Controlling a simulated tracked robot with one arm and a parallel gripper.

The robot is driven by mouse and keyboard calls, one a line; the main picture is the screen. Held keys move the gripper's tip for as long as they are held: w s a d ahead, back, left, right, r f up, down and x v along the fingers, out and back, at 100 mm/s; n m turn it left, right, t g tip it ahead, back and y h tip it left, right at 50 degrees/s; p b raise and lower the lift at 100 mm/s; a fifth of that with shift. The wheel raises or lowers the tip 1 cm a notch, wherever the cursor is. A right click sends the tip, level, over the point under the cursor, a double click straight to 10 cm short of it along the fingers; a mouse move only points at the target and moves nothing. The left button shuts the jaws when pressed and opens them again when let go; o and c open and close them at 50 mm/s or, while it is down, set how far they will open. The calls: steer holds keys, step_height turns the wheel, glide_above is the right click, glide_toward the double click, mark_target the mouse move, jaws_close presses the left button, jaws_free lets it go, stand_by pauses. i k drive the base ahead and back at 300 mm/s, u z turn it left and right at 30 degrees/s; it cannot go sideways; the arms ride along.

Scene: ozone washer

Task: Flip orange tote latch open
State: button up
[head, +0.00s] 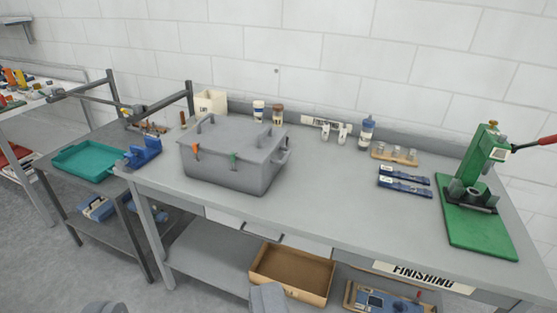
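A grey lidded tote (225,178) stands on the left part of the grey workbench, with its lid on and handles on top. The small orange latch (195,150) is on its front face, near the left corner, just below the lid. A grey part at the bottom edge, near the middle, may belong to my gripper or arm. No fingertips show clearly, and nothing of mine is near the tote.
The workbench (330,205) is clear in front and right of the tote. A blue vise (143,153) and teal tray (87,160) are at left. Several bottles stand behind. Dark blue tools (405,188) and a green press (477,220) are at right. A cardboard box (292,270) is below.

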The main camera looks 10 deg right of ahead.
mark_target(194, 147)
steer(key=z, duration=0.15)
steer(key=i, duration=1)
steer(key=u, duration=0.1)
